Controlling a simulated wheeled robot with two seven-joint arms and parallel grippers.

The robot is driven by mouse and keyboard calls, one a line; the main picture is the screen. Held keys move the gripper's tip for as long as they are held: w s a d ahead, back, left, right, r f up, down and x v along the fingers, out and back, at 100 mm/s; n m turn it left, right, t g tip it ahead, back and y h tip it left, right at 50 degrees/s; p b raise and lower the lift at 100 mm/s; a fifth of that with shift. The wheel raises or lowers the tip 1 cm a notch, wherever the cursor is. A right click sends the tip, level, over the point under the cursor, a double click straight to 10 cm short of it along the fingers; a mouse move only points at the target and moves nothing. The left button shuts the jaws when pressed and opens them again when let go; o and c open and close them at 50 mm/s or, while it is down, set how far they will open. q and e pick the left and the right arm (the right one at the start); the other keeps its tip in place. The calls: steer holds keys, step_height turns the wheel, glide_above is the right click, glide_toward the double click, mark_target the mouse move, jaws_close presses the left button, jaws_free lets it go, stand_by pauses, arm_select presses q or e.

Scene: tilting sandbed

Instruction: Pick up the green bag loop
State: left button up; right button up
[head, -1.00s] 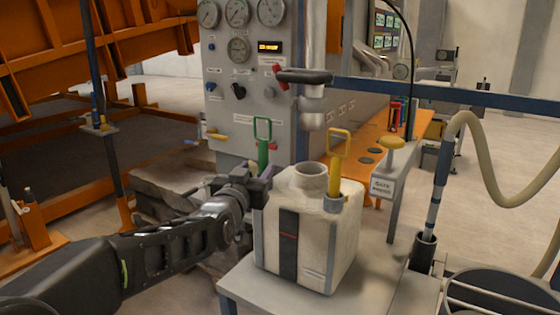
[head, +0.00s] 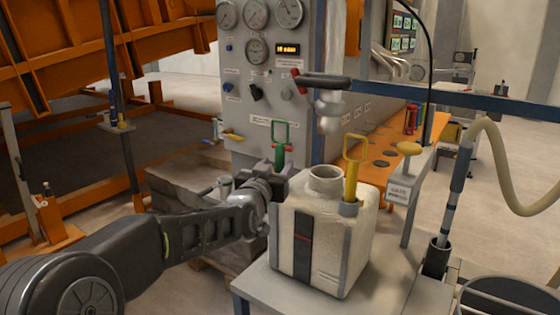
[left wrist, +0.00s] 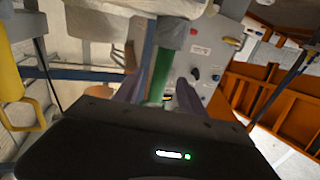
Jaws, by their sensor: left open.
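The green bag loop (head: 281,134) stands upright at the back left corner of the white bag-like container (head: 335,245). Its lower stem is partly hidden behind my left gripper (head: 276,173) in the head view. In the left wrist view the green stem (left wrist: 159,76) shows between the two spread fingers of my left gripper (left wrist: 158,90). The fingers are open, with a gap visible on the right side of the stem. I cannot tell whether the left finger touches it. My right gripper is not in view.
A yellow loop (head: 353,168) stands at the container's right, beside its round spout (head: 325,180). The container sits on a grey table (head: 258,285). A gauge panel (head: 262,85) stands close behind. A dark-handled lever (head: 322,80) juts out above.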

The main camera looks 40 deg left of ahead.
mark_target(278, 163)
arm_select(q)
steer(key=p+x, duration=0.1)
steer(key=x, duration=0.2)
steer(key=shift+w+a, duration=0.1)
steer(key=shift+w, duration=0.2)
steer(key=shift+c, duration=0.3)
jaws_close()
stand_by(0.4)
